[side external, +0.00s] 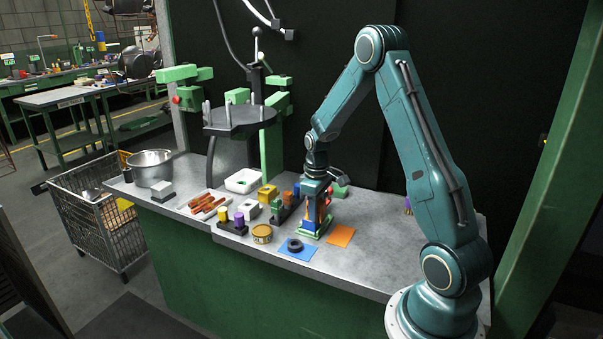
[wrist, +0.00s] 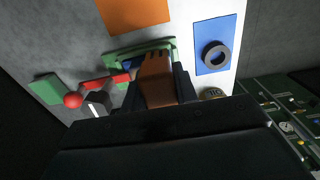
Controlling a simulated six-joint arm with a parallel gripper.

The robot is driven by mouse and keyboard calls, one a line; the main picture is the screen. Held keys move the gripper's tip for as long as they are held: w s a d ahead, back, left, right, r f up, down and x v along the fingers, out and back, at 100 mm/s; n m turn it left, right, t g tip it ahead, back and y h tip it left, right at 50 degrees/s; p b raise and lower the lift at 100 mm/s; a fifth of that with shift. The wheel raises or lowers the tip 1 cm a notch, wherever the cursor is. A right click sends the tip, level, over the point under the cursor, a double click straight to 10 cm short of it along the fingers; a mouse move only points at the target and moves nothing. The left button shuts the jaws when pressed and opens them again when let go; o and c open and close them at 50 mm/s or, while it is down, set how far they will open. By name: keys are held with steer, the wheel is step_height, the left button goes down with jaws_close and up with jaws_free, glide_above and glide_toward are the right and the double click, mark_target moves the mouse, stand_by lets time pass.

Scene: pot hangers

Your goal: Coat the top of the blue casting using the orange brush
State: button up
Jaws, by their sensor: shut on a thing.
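My gripper (side external: 314,206) points down over the table, with its fingers closed around a brownish-orange piece (wrist: 157,78), which I take to be the orange brush. Its lower end lies over a green-edged holder (wrist: 172,45) in the wrist view; whether they touch is unclear. In the side view, blue and orange parts crowd together at the fingers, above the green holder (side external: 306,236). I cannot make out the blue casting with certainty, nor its top, which may be hidden by my gripper.
An orange mat (side external: 341,235) and a blue mat (side external: 290,254) with a dark ring (side external: 295,246) lie near the front edge. A round tin (side external: 262,234), yellow block (side external: 267,193) and white tray (side external: 242,181) stand left. A red ball (wrist: 73,100) is close by.

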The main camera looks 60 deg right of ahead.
steer(key=shift+s, duration=0.4)
steer(key=shift+w, duration=2.4)
step_height(320, 180, up, 8)
steer(key=shift+r, duration=0.15)
